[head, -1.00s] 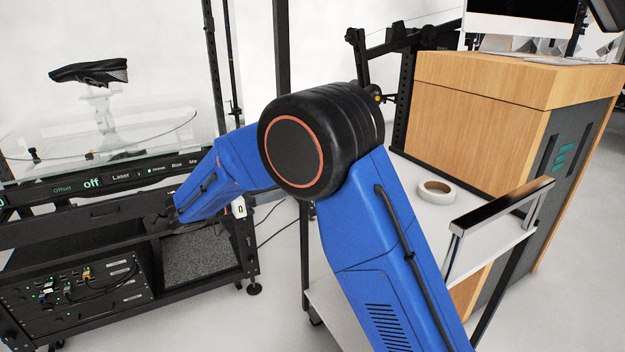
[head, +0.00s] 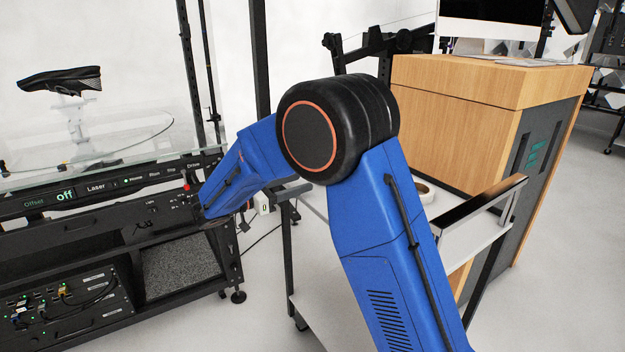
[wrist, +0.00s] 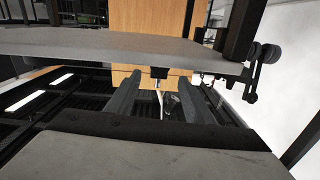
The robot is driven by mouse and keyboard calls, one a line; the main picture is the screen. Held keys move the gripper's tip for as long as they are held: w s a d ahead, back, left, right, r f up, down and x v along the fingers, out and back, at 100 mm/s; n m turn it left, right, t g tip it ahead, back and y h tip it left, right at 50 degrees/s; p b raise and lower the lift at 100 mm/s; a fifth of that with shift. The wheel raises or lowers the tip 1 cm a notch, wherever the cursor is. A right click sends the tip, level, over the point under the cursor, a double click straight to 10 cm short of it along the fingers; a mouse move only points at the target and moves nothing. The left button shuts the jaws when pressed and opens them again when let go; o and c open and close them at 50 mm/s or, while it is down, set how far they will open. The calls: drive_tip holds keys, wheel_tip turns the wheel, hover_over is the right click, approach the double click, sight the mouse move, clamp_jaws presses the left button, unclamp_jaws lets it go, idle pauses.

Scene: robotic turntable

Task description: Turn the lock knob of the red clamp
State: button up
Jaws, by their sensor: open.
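I make out no red clamp or lock knob in either view. In the wrist view, my gripper (wrist: 157,92) shows as two dark parallel fingers spread apart, with a gap between them. A small dark part (wrist: 160,73) hangs under the edge of a grey slab (wrist: 90,46) beyond the fingertips. Another small dark piece (wrist: 172,101) shows in the gap; I cannot tell what it is or whether it touches a finger. In the head view, my blue arm reaches left to the front of the black turntable cabinet (head: 105,203); the gripper is not clear there.
A red button (head: 186,187) sits on the cabinet's control panel close to my arm. A black shoe (head: 60,80) stands above the glass turntable (head: 110,148). A white cart (head: 320,290) stands behind my arm, before a wooden desk (head: 460,110). Floor is bare between cabinet and cart.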

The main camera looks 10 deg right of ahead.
drive_tip(key=shift+x, duration=2.95)
drive_tip(key=c, duration=1.1)
